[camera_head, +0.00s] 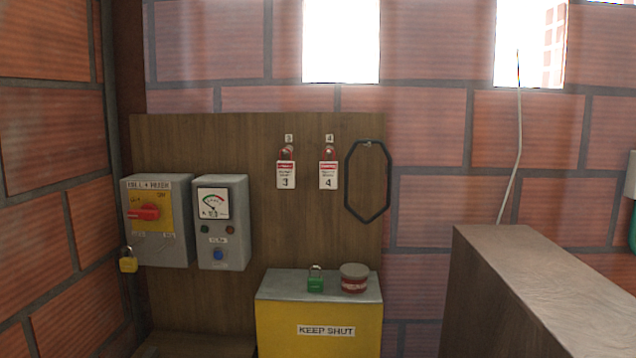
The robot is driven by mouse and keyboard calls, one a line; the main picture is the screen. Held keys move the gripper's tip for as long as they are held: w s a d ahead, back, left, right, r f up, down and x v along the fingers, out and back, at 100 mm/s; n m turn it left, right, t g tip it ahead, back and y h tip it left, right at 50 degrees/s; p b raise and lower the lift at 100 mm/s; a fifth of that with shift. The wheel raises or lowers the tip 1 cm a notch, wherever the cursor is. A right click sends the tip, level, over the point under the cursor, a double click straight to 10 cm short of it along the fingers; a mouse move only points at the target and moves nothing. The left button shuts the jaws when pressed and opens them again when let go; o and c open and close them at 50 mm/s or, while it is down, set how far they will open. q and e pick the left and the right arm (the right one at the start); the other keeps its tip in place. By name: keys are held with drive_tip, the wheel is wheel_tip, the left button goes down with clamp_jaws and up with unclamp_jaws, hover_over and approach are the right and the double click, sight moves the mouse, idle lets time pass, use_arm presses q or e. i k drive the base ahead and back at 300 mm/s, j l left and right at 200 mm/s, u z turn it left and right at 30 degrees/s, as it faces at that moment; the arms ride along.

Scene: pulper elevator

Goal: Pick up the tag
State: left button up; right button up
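Two red and white tags hang on the wooden board (240,150). The tag marked 3 (286,174) hangs on the left under a small "3" label. The tag marked 4 (328,174) hangs to its right under a small "4" label. A red piece shows at the top of each, and I cannot tell how each is held there. Neither of my grippers shows in the head view.
A black loop (347,180) hangs right of the tags. A yellow "KEEP SHUT" box (280,325) below carries a green padlock (315,285) and a red round container (354,284). Left are a red-handled switch box (170,245), yellow padlock (128,265) and meter box (235,250). A brown block (500,270) stands right.

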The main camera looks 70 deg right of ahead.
sight(328, 170)
drive_tip(key=j+z, duration=0.3)
drive_tip(key=l+z, duration=0.1)
drive_tip(key=z, duration=2.05)
